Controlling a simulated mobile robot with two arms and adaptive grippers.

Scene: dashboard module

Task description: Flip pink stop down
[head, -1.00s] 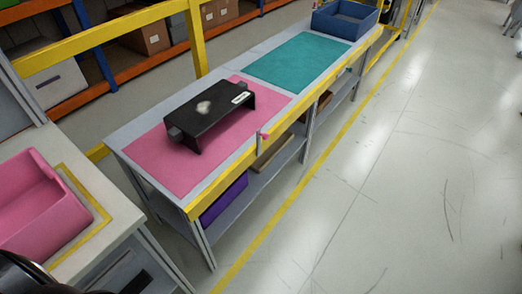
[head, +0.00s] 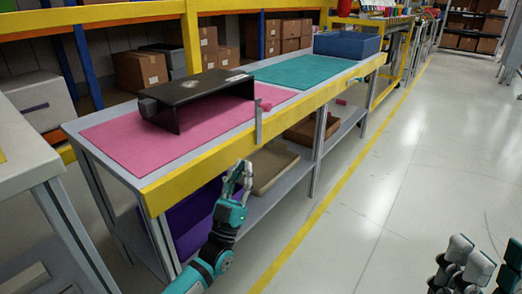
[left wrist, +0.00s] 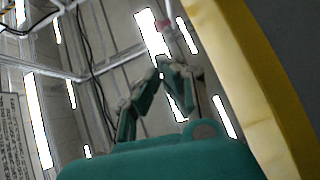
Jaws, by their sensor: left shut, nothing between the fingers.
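The pink stop (head: 264,106) is a small pink knob on a grey upright bracket at the front yellow rail of the workbench, with its pink end at the top. A pinkish blur in the left wrist view (left wrist: 167,19) may be the same stop. My left gripper (head: 242,166) is below the rail and lower than the stop, apart from it. It is shut and empty; its fingers also show in the left wrist view (left wrist: 160,64). My right gripper (head: 466,250) is at the lower right, away from the bench; its jaw state is unclear.
A black dashboard module (head: 195,92) stands on the pink mat (head: 120,140). The yellow rail (head: 200,169) runs along the bench front, close beside my left gripper. A beige tray (head: 270,168) and a purple bin (head: 190,222) are below. The right-hand floor is clear.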

